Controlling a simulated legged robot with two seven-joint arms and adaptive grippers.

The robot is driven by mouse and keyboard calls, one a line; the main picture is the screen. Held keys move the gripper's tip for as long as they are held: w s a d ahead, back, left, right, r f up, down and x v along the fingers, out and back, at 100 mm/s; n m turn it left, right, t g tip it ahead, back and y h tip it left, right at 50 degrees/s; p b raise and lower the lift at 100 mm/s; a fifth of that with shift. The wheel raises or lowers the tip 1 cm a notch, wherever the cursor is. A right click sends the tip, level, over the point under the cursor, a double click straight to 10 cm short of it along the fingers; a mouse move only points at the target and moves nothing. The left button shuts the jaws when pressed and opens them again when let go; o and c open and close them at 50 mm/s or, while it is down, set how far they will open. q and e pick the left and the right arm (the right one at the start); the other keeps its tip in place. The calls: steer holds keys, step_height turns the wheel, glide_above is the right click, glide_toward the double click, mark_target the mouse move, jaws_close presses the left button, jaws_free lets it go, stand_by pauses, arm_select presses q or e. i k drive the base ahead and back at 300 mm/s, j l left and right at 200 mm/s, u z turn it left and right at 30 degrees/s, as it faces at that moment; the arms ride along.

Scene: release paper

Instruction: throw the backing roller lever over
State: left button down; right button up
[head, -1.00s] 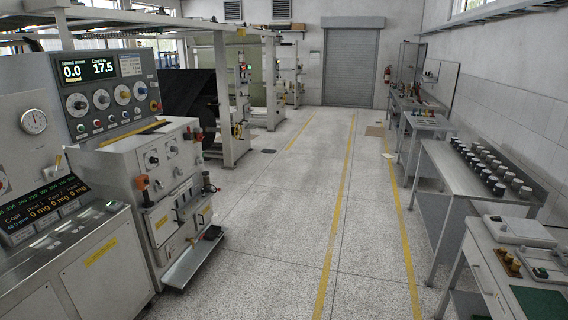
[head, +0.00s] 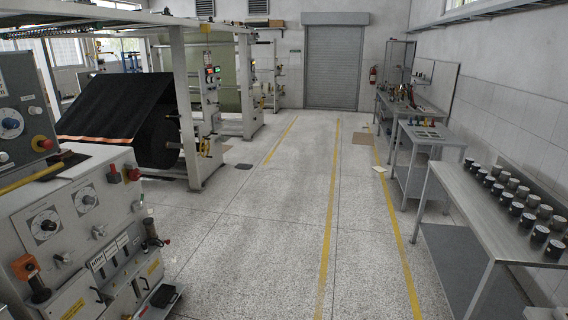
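Neither of my grippers is in view. The coating machine (head: 75,215) stands at the lower left with dials and handles on its pale front. An orange-topped handle (head: 25,268) sticks out low at its left side, close to the picture's edge. Two small red-topped parts (head: 114,174) stand on the machine's upper right edge. I cannot tell which of these, if any, is the backing roller lever, as no label is readable.
A large black roll (head: 155,130) hangs in a white frame beyond the machine. The speckled floor (head: 260,230) ahead is clear between yellow lines. A metal bench (head: 470,200) with several dark jars stands at the right. A grey roller shutter (head: 332,65) closes the far end.

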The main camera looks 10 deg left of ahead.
mark_target(140, 207)
steer(key=i+u, duration=0.25)
steer(key=i, duration=0.3)
steer(key=i+u, duration=0.25)
steer(key=i, duration=0.35)
steer(key=i+l+u, duration=0.25)
steer(key=i, duration=0.3)
steer(key=i+l+u, duration=0.2)
steer(key=i, duration=0.4)
steer(key=i+u, duration=0.25)
steer(key=i, duration=0.35)
steer(key=i+l+u, duration=0.1)
steer(key=i+u, duration=0.15)
steer(key=i, duration=0.35)
steer(key=i+l+u, duration=0.3)
steer(key=i, duration=0.25)
